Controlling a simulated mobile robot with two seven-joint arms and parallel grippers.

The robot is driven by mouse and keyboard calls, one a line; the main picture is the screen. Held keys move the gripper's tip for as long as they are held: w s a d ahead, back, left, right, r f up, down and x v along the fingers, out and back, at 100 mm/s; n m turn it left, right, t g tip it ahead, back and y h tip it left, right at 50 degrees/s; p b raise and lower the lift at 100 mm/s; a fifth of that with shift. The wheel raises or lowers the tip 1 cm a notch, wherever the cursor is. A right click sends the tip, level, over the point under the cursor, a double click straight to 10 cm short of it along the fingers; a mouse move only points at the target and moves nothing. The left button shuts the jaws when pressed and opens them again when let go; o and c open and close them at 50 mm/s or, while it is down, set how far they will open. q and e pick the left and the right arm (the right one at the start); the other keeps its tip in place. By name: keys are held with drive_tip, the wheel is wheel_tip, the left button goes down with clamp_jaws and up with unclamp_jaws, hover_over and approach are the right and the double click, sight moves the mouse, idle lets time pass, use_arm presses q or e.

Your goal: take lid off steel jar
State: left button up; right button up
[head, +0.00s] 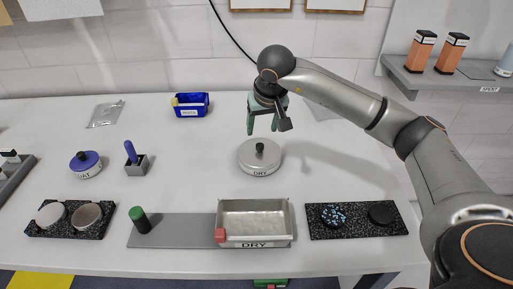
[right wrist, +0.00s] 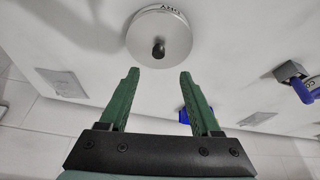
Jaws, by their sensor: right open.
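The steel jar (head: 260,163) stands upright on the white table, with a "DRY" label on its front. Its round lid (head: 250,154) is on it and carries a dark knob. My right gripper (head: 263,132) is open and empty, pointing down above and slightly behind the jar, apart from it. In the right wrist view, the lid (right wrist: 172,38) with its knob lies beyond the green fingertips (right wrist: 159,72). My left gripper is not in view.
A blue-lidded jar (head: 86,165) and a blue-handled tool in a grey block (head: 136,162) stand left. A blue bin (head: 190,105) is behind. A metal "DRY" tray (head: 254,241) and dark speckled plates (head: 357,232) line the front. Table around the jar is clear.

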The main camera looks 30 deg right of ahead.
sight(260, 145)
drive_tip(key=x, duration=0.3)
drive_tip(key=p+x, duration=0.1)
drive_tip(key=x, duration=0.5)
drive_tip(key=shift+s+d+f, duration=0.15)
drive_tip(key=shift+s+f, duration=0.1)
clamp_jaws()
